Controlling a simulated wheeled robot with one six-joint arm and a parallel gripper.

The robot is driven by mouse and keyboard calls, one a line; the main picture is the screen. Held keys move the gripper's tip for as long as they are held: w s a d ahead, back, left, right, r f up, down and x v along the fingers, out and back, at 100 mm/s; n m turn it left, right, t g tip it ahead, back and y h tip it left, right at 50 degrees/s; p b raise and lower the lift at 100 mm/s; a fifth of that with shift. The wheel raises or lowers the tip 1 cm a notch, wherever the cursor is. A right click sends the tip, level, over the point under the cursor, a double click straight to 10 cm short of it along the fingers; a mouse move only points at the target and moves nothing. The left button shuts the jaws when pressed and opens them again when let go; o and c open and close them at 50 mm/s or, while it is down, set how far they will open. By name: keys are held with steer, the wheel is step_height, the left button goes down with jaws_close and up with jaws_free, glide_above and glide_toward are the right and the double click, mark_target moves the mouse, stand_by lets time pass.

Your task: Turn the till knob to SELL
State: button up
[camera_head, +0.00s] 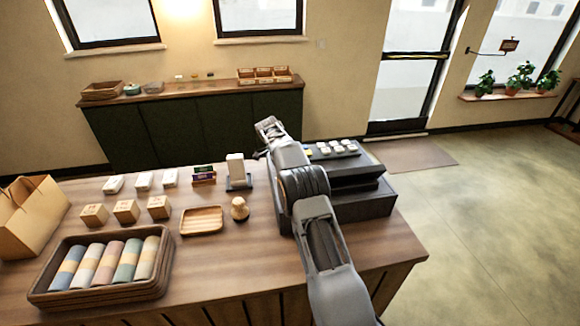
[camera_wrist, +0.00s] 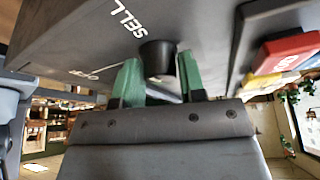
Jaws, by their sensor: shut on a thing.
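The dark grey till (camera_head: 375,205) stands at the right end of the wooden counter, partly behind my arm. In the wrist view its panel (camera_wrist: 85,35) fills the upper left, with the white word SELL (camera_wrist: 128,18) and a smaller label, seemingly OFF (camera_wrist: 85,74). A black round knob (camera_wrist: 157,57) sticks out of this panel. My gripper (camera_wrist: 160,70) has one green fingertip on each side of the knob and is shut on it. Which label the knob points to cannot be told. In the head view the knob is hidden, and my arm reaches over the till's left side.
Red and yellow keys (camera_wrist: 285,48) show beside the panel. Left of the till are a card stand (camera_head: 237,170), a wooden stamp (camera_head: 239,208), a small tray (camera_head: 202,220) and a tray of rolled cloths (camera_head: 100,298). The floor (camera_head: 480,220) at right is clear.

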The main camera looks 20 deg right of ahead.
steer(key=shift+m+g+p, duration=0.3)
steer(key=shift+m+p, duration=0.1)
steer(key=shift+m, duration=0.2)
steer(key=shift+f, duration=0.1)
steer(key=o, duration=0.9)
steer(key=shift+c, duration=0.2)
steer(key=p+v, duration=0.3)
steer(key=v, duration=0.2)
steer(key=shift+d, duration=0.15)
steer(key=shift+v, duration=1.25)
